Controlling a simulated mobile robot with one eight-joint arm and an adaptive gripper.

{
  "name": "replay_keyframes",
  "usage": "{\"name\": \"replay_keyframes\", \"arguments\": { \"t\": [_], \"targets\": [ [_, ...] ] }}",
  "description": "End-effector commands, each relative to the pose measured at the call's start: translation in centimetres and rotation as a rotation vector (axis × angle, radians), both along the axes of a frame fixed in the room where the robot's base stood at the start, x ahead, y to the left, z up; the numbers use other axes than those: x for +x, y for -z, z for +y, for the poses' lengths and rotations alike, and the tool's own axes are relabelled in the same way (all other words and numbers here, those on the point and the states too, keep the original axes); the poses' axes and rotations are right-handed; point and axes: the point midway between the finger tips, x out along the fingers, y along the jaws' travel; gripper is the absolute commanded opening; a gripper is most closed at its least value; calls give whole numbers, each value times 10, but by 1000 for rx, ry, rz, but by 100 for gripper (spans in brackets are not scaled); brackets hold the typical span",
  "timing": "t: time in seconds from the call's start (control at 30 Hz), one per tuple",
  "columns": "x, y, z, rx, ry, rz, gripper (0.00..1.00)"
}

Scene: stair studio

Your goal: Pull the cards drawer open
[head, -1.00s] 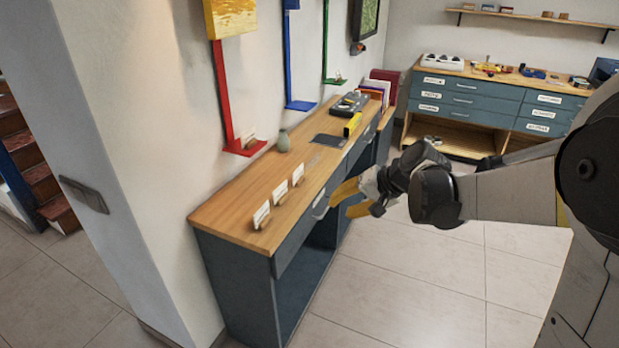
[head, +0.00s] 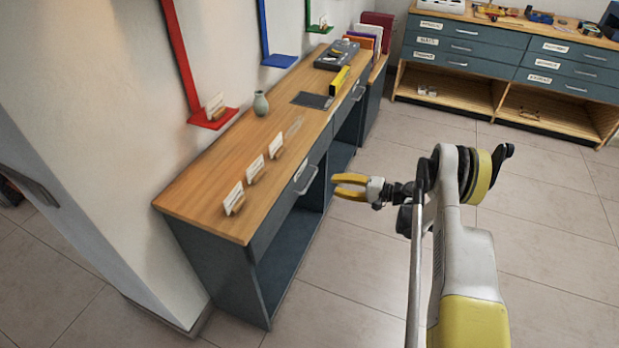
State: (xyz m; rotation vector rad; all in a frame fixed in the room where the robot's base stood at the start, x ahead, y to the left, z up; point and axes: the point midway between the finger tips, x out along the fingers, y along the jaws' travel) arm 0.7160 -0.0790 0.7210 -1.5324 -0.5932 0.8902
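A long wooden-topped desk (head: 200,185) with a dark blue-grey body stands against the wall. Its near drawer (head: 285,207) is shut and has a pale bar handle (head: 306,180). A farther drawer (head: 350,103) also looks shut, with its own handle (head: 358,93). I cannot read a label on either, so I cannot tell which is the cards drawer. My gripper (head: 337,186) has yellow fingers, apart with a gap between them. It is empty, pointing left toward the near handle, and appears a little to the right of it, not touching.
Several white cards in wooden holders (head: 255,168), a small vase (head: 261,103), a dark pad (head: 312,100) and a yellow item (head: 339,81) sit on the desktop. A labelled drawer cabinet (head: 490,50) stands at the back right. The tiled floor (head: 370,250) right of the desk is open.

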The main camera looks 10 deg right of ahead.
Motion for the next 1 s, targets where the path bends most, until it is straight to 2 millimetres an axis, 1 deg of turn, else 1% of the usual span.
{"name": "replay_keyframes", "arguments": {
  "t": [0.17,0.4,0.5,0.7,0.97,1.0],
  "targets": [
    [15,8,23,0,-4,0,32],
    [43,19,61,-2,-3,0,32],
    [51,21,72,-2,-2,1,32],
    [60,22,82,-2,-1,1,32],
    [60,21,83,-2,0,0,32],
    [60,21,83,-2,0,0,22]
  ]
}}
